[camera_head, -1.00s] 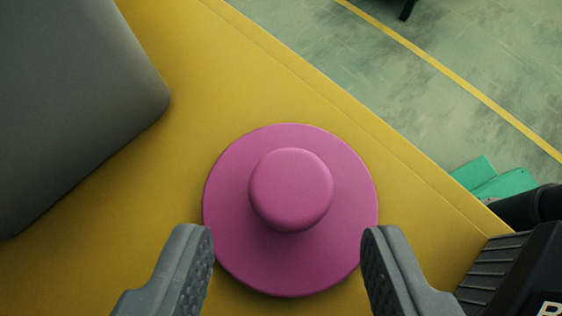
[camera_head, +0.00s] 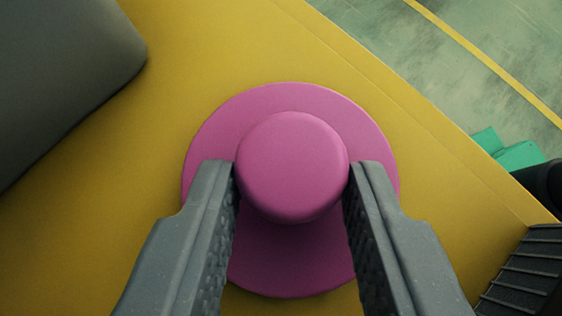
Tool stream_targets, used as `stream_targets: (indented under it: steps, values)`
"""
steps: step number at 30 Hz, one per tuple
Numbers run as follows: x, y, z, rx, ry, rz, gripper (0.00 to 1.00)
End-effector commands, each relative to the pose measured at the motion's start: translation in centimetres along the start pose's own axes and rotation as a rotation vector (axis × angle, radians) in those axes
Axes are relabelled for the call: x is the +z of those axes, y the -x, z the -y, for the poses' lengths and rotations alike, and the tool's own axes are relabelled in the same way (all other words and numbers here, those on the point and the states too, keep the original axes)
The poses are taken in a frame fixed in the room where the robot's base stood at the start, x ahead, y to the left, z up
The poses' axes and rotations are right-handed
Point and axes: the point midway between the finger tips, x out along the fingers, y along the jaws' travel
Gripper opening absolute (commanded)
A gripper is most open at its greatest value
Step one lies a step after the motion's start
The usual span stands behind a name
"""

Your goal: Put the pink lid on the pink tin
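The pink lid (camera_head: 290,268) is a round disc with a thick round knob (camera_head: 292,165) on top. It lies flat on the yellow surface (camera_head: 80,235). My gripper (camera_head: 292,178) is over the lid, with one finger on each side of the knob. The fingertips are at the knob's edges, or very nearly so; I cannot tell whether both press on it. The pink tin is not in view.
A dark grey block with a rounded corner (camera_head: 60,75) is at the upper left. The yellow surface ends in a diagonal edge at the right. Beyond it lie a green floor (camera_head: 460,75) with a yellow line and green pieces (camera_head: 515,152).

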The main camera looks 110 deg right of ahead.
Motion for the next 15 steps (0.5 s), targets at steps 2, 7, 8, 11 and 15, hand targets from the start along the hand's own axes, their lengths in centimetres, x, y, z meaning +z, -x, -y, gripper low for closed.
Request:
stream_targets:
  steps: [2, 7, 8, 11, 15]
  values:
    - [0.0, -0.02, 0.0, 0.0, 0.0, 0.0, 0.26]
    - [-0.01, -0.04, 0.01, 0.0, 0.0, 0.0, 0.03]
    - [-0.01, -0.04, 0.01, 0.0, 0.0, 0.0, 0.03]
    - [-0.02, -0.05, 0.0, 0.001, 0.0, 0.0, 0.03]
    - [-0.03, -0.06, 0.01, 0.001, 0.0, 0.0, 0.03]
